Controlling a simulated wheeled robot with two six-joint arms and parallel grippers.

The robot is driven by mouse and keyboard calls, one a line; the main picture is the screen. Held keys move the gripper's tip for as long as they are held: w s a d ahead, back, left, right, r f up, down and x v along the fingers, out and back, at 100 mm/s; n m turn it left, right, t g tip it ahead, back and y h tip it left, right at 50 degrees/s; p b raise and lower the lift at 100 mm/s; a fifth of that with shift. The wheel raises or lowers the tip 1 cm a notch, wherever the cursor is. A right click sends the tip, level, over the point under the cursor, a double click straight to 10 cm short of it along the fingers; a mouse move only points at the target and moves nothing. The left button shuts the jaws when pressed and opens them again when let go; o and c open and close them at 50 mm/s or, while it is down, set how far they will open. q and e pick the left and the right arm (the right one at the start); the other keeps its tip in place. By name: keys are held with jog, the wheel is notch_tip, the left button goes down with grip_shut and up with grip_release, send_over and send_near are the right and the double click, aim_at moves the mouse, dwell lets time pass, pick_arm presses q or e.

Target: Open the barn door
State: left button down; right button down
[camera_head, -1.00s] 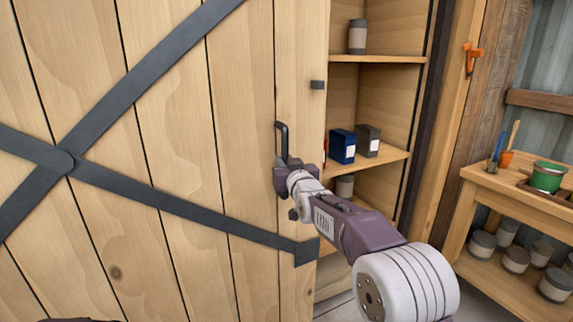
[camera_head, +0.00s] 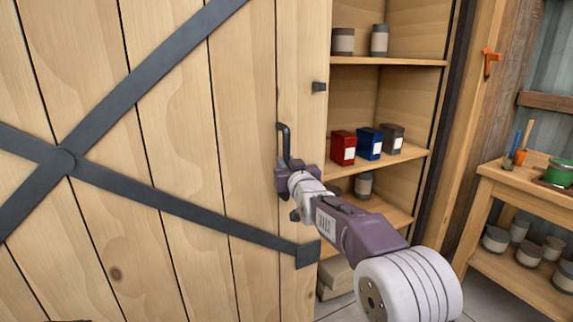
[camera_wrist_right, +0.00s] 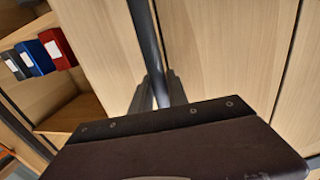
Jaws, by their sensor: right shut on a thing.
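The barn door (camera_head: 170,150) is pale wood planks with dark metal braces and fills the left of the head view. It stands partly open, with shelves showing past its right edge. Its dark bar handle (camera_head: 285,138) is near that edge. My right gripper (camera_head: 286,172) is shut on the handle's lower part. In the right wrist view the handle (camera_wrist_right: 146,45) runs down between the two fingers (camera_wrist_right: 158,92). My left gripper is not in view.
The shelves behind hold a red box (camera_head: 343,147), a blue box (camera_head: 369,143), a grey box (camera_head: 393,138) and several cans. A wooden workbench (camera_head: 525,195) with a green pot (camera_head: 559,172) and cans stands at the right. Floor shows between.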

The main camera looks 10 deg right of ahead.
jog(key=shift+a+r, duration=0.1)
jog(key=shift+r, duration=0.2)
jog(key=c, duration=1.6)
grip_release()
jog(key=o, duration=0.3)
jog(key=shift+a+f, duration=0.15)
jog(key=s+d, duration=0.1)
jog(key=s, duration=0.8)
jog(key=shift+d+b, duration=0.2)
jog(key=shift+b, duration=0.25)
